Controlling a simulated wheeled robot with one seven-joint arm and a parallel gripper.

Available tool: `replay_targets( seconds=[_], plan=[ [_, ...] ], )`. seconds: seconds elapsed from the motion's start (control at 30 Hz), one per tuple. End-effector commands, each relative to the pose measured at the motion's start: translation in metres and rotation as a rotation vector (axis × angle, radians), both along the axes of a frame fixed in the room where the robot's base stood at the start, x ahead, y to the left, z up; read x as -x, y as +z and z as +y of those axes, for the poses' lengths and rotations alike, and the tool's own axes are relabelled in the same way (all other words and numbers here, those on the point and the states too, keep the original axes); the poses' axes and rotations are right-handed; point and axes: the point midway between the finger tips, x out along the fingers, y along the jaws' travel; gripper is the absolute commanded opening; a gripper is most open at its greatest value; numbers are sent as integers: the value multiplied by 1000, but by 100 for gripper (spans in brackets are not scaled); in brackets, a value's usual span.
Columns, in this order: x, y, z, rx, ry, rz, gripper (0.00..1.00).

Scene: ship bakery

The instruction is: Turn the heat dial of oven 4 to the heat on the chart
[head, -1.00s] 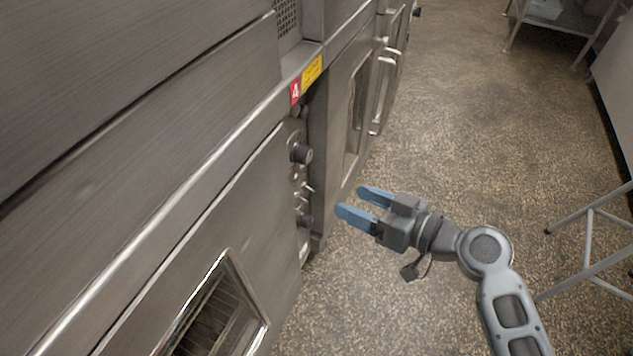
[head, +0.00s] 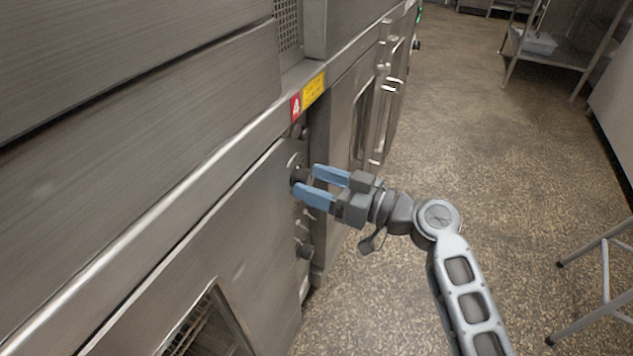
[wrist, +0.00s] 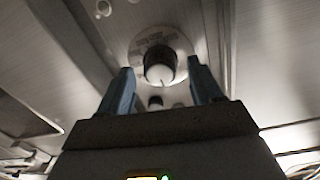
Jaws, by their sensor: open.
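Oven 4 (head: 230,230) is the steel front at the left in the head view, marked by a red label with a white 4 (head: 296,106). Its dark round dial (head: 299,176) sits on the narrow control panel below that label. In the wrist view the dial (wrist: 160,70) shows a pale pointer line at its lower edge, on a round scale plate (wrist: 150,44) whose marks are too blurred to read. My gripper (head: 314,182) is open, its blue fingers pointing at the dial. The fingertips are close around it, one on either side; contact cannot be told. I see no readable heat chart.
A yellow label (head: 313,88) is beside the red one. Another knob (head: 305,250) is lower on the panel. Oven doors with bar handles (head: 383,90) continue behind. A metal rack with a pale bin (head: 538,42) stands at the back right. The speckled floor (head: 470,150) is clear between.

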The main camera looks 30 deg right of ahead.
Motion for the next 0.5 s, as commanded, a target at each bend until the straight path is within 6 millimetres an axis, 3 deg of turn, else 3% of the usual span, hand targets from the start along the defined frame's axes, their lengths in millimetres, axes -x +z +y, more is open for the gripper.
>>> replay_targets(
  seconds=[0.3, 0.5],
  plan=[
    [-3, 0, 2, 0, -1, 0, 65],
    [-3, 0, 2, 0, -1, 0, 46]
  ],
)
